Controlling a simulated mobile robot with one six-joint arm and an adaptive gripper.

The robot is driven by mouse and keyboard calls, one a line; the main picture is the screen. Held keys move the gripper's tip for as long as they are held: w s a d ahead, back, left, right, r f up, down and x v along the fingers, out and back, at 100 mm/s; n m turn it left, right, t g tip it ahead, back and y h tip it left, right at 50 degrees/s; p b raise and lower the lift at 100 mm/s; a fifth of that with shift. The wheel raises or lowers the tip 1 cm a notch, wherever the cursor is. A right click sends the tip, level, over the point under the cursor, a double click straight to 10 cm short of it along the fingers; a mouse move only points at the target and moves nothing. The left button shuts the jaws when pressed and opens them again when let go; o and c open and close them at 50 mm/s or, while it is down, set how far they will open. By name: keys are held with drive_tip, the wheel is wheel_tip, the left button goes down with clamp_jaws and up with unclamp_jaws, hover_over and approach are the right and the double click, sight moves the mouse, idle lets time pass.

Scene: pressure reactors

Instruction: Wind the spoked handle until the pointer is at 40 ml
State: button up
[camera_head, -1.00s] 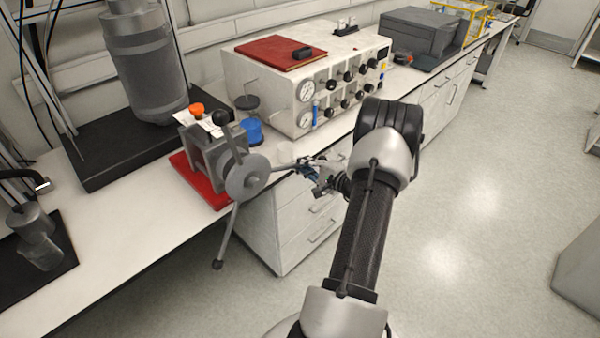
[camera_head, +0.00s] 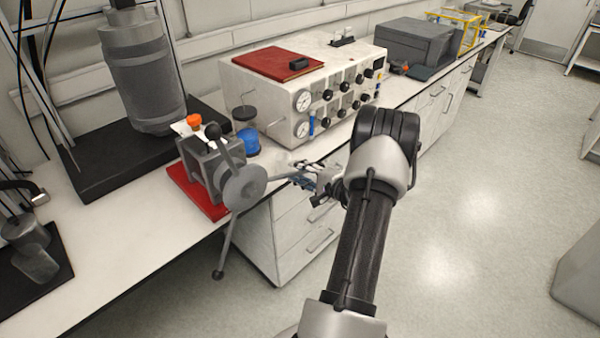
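The spoked handle (camera_head: 244,188) is a grey hub with rod spokes, on the front of a grey pump body on a red base (camera_head: 189,186) at the bench edge. One spoke points down to a dark knob, one points up to a black knob, and one points right toward my gripper. My gripper (camera_head: 306,177) is at the outer end of the right-hand spoke. It is small and partly hidden by my arm, so I cannot tell whether its fingers are closed on the spoke. The pointer and the ml scale cannot be made out.
A white control box (camera_head: 285,98) with gauges and black knobs stands behind the pump. A large grey cylinder (camera_head: 146,80) stands on a black base at left.

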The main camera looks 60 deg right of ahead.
drive_tip(key=shift+s, duration=0.1)
drive_tip(key=v, duration=1.2)
drive_tip(key=shift+f, duration=0.1)
idle(1.0)
